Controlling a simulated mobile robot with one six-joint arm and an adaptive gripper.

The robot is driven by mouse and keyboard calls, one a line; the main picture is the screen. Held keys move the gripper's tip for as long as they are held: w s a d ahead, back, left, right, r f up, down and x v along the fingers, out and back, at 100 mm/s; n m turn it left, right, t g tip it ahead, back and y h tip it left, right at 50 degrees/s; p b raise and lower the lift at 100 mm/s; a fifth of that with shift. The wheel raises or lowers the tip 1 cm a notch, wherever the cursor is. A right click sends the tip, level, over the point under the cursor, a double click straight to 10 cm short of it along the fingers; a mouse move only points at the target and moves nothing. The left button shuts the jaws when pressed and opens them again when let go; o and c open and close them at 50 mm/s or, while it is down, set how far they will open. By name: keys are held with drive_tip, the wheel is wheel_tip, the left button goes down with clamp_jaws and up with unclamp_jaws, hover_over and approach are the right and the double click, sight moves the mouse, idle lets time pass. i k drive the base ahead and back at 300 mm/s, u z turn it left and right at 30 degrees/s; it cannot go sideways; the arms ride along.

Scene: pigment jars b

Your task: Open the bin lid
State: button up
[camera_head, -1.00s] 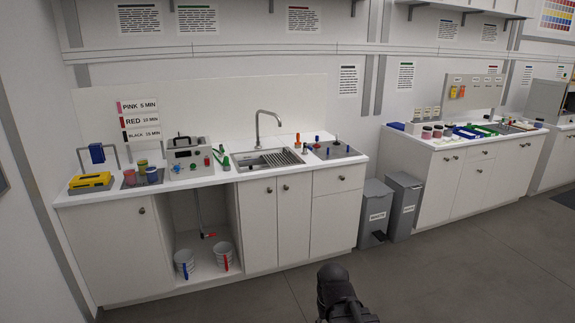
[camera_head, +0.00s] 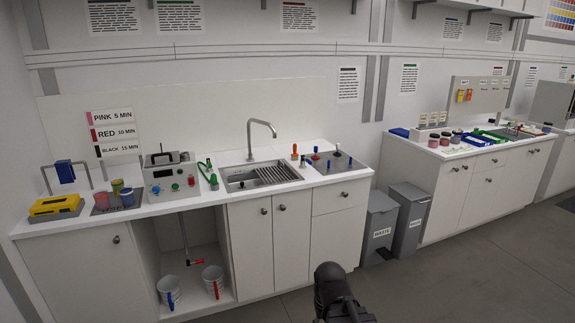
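Two grey bins stand side by side on the floor between the two white counters. The nearer bin (camera_head: 377,232) has a white label that appears to read "WASTE" and a dark pedal at its foot. The other bin (camera_head: 409,222) stands just right of it; its label is too small to read. Both lids look shut. The lid of the nearer bin (camera_head: 380,201) is flat and grey. A dark part of my arm rises at the bottom middle of the picture, in front of and left of the bins. My gripper's fingers cannot be made out.
The left counter (camera_head: 190,206) carries a sink (camera_head: 262,175), jars, a grey box with knobs and a yellow device. Two buckets, one of them a left bucket (camera_head: 168,291), stand in its open bay. The right counter (camera_head: 440,163) flanks the bins. The floor (camera_head: 460,275) before the bins is clear.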

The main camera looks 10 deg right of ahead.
sight(379, 202)
drive_tip(key=z, duration=0.05)
drive_tip(key=i, duration=1.45)
drive_tip(key=z, duration=4.85)
drive_tip(key=i, duration=0.1)
drive_tip(key=u, duration=3.25)
drive_tip(key=i, duration=1.2)
drive_tip(key=z, duration=0.05)
